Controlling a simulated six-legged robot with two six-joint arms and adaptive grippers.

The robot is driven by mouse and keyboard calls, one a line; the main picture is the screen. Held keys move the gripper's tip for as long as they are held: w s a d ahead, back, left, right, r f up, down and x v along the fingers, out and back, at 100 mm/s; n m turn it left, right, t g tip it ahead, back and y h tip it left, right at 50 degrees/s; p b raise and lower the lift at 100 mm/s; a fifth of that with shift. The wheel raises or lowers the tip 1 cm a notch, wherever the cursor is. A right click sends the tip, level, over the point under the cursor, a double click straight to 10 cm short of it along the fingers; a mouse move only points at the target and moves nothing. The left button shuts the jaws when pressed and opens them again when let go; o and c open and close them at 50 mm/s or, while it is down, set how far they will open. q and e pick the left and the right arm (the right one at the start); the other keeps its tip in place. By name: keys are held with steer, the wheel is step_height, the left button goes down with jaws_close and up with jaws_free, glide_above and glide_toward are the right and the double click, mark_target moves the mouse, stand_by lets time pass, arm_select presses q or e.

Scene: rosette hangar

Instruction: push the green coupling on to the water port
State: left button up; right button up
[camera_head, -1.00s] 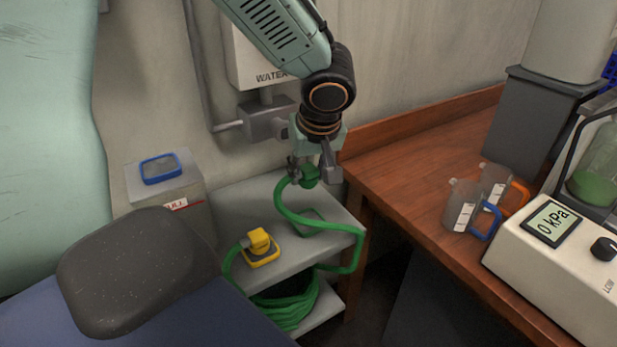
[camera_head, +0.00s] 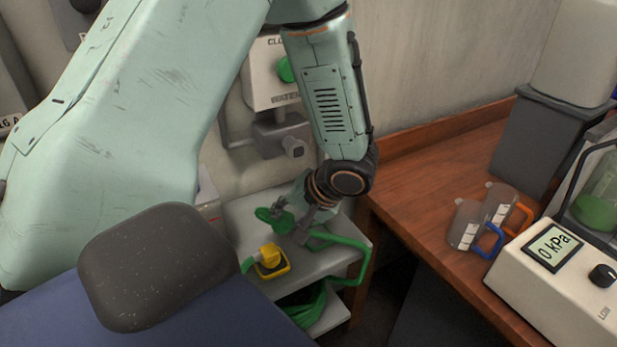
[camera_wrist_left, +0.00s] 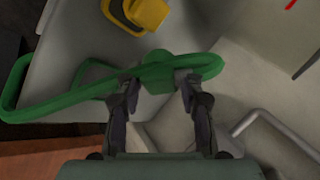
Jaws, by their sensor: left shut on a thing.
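My left gripper (camera_head: 290,219) is shut on the green coupling (camera_head: 272,220) and holds it over the grey shelf, below the water port. In the left wrist view the coupling (camera_wrist_left: 158,74) sits between the two fingertips of the gripper (camera_wrist_left: 158,88), with the green hose (camera_wrist_left: 60,104) trailing left. The water port (camera_head: 293,146) is a grey stub on the wall fitting under the box marked WATER (camera_head: 270,78). The coupling is apart from the port. My right gripper is not in view.
A yellow coupling (camera_head: 268,258) rests on the grey shelf (camera_head: 345,258). Coiled green hose (camera_head: 308,305) lies below. A dark padded block (camera_head: 155,265) is in front.

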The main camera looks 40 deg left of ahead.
arm_select(q)
steer(key=shift+s+a+r+m+t+y+p, duration=0.3)
steer(key=shift+s+a+m+y, duration=0.15)
steer(key=shift+m, duration=0.55)
steer(key=shift+a+r+m+t+y, duration=0.15)
steer(key=shift+m+y, duration=0.1)
steer(key=shift+m, duration=0.2)
steer(key=shift+r+m+t+y, duration=0.1)
steer(key=shift+m+t+y, duration=0.1)
steer(key=shift+m, duration=0.25)
steer(key=shift+w+r+m+t+y+p, duration=0.2)
steer(key=shift+m+t+y+p, duration=0.3)
steer(key=shift+m, duration=0.4)
steer(key=w+d+r+m+t+y+p, duration=0.1)
steer(key=w+d+r+m+t+y, duration=0.2)
steer(key=w+r+m+t, duration=0.3)
steer(key=w+d+m+t, duration=0.1)
steer(key=m+t, duration=0.2)
steer(key=m, duration=0.1)
steer(key=shift+w, duration=0.4)
steer(key=shift+s+t+y, duration=0.15)
steer(key=shift+t+y, duration=0.1)
steer(key=shift+y, duration=0.05)
